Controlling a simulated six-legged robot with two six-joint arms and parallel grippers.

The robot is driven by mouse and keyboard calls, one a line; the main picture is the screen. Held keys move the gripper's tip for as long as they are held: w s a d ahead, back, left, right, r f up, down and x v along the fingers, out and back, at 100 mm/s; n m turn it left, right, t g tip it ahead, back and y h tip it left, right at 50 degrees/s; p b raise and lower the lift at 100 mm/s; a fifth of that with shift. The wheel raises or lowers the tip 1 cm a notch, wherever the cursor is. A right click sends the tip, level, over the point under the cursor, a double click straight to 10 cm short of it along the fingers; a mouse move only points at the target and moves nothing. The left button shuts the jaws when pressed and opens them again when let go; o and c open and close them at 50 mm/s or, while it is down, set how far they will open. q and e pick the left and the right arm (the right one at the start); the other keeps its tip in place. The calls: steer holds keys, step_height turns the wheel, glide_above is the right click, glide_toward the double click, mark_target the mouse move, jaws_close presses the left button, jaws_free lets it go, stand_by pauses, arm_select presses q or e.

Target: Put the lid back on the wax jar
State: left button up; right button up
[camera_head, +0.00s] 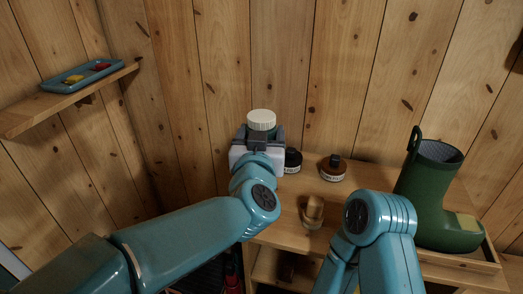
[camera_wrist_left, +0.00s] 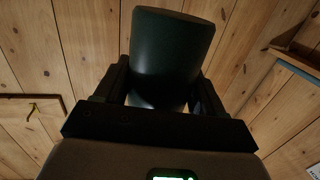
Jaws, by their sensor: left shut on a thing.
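My left gripper (camera_head: 260,138) is shut on a grey-green jar (camera_head: 262,130) and holds it upright, up against the plank wall as I see it. A white ribbed lid (camera_head: 262,117) sits on top of this jar; I cannot tell whether it is fully seated. In the left wrist view the jar (camera_wrist_left: 166,60) is a dark green cylinder between both fingers, and no lid can be made out. My right arm shows at the lower right, but its gripper is out of view.
A black labelled jar (camera_head: 292,161) and a brown jar with a dark cap (camera_head: 333,170) stand on the wooden cabinet (camera_head: 280,217). A small wooden object (camera_head: 313,212) lies nearer. A green boot (camera_head: 430,195) stands right. A blue tray (camera_head: 60,82) rests on the left wall shelf (camera_head: 35,112).

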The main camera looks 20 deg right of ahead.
arm_select(q)
steer(key=shift+r, duration=0.9)
